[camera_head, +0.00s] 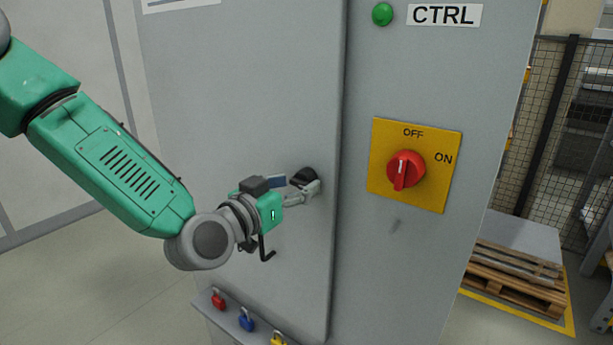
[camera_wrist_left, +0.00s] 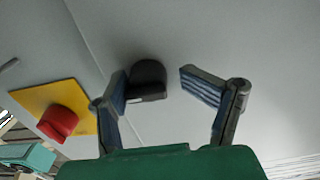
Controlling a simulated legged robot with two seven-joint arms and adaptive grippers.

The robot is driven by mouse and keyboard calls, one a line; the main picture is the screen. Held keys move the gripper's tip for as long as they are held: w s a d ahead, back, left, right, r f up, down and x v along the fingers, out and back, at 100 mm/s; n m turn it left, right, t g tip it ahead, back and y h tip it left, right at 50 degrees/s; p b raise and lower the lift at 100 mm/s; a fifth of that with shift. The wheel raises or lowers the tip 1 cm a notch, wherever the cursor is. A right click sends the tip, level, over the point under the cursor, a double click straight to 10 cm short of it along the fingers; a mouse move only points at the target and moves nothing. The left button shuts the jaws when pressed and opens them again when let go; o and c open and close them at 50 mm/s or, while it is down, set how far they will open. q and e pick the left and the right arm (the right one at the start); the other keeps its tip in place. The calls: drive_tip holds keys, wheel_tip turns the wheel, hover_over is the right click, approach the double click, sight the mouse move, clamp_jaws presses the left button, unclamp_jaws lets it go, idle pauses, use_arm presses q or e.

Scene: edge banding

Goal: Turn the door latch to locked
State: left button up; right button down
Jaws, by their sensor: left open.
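The black door latch (camera_head: 304,178) sits on the grey cabinet door (camera_head: 240,90), near the door's right edge. My left gripper (camera_head: 312,188) is at the latch and partly covers it in the head view. In the left wrist view the latch (camera_wrist_left: 147,80) shows between the two open fingers, nearer the left finger (camera_wrist_left: 116,98). The right finger (camera_wrist_left: 203,85) stands clear of it. I cannot tell whether the left finger touches the latch. My right gripper is not in view.
A red rotary switch (camera_head: 405,170) on a yellow plate (camera_head: 380,190) is right of the door edge. A green lamp (camera_head: 382,14) is above. Red, blue and yellow padlocks (camera_head: 247,320) hang on a ledge below. A wooden pallet (camera_head: 515,280) lies at the right.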

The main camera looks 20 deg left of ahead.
use_arm(q)
drive_tip(key=shift+w+a, duration=0.1)
drive_tip(key=shift+d, duration=0.2)
drive_tip(key=shift+s+d+r, duration=0.2)
drive_tip(key=shift+s+d, duration=0.1)
drive_tip(key=shift+s, duration=0.1)
drive_tip(key=c, duration=0.4)
drive_tip(key=shift+s+d+r, duration=0.1)
drive_tip(key=shift+s+d, duration=0.05)
drive_tip(key=shift+d, duration=0.3)
drive_tip(key=c, duration=0.7)
drive_tip(key=shift+a, duration=0.3)
use_arm(e)
drive_tip(key=shift+s+d, duration=0.25)
drive_tip(key=shift+d, duration=0.05)
